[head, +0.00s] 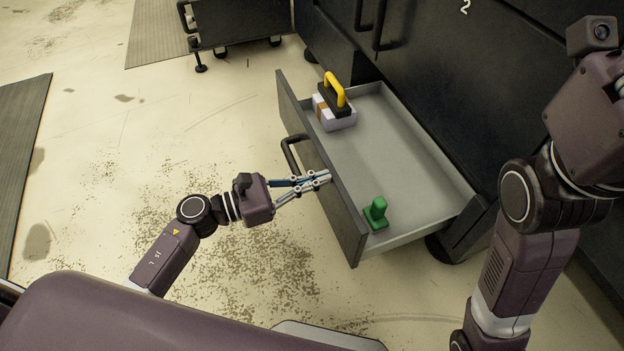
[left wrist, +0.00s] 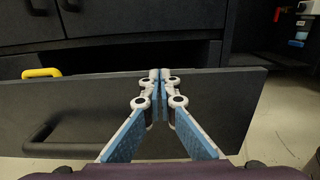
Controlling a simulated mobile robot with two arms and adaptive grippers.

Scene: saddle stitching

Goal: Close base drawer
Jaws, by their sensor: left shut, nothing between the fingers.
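The base drawer (head: 390,150) is pulled out of the dark cabinet in the head view. Its dark front panel (head: 318,175) has a black bar handle (head: 292,152). My left gripper (head: 327,177) is shut and empty, with its fingertips at the front panel, to the right of the handle. In the left wrist view the shut fingertips (left wrist: 160,74) are at the upper edge of the drawer front (left wrist: 225,100). Whether they touch it I cannot tell. The handle (left wrist: 45,135) is at the lower left there. My right arm is at the right of the head view; its gripper is out of view.
In the drawer are a white box with a black, yellow-handled thing (head: 335,100) and a green object (head: 376,213). The dark cabinet (head: 440,80) stands behind. Another dark unit on feet (head: 240,22) is at the back left. The floor left of the drawer is clear.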

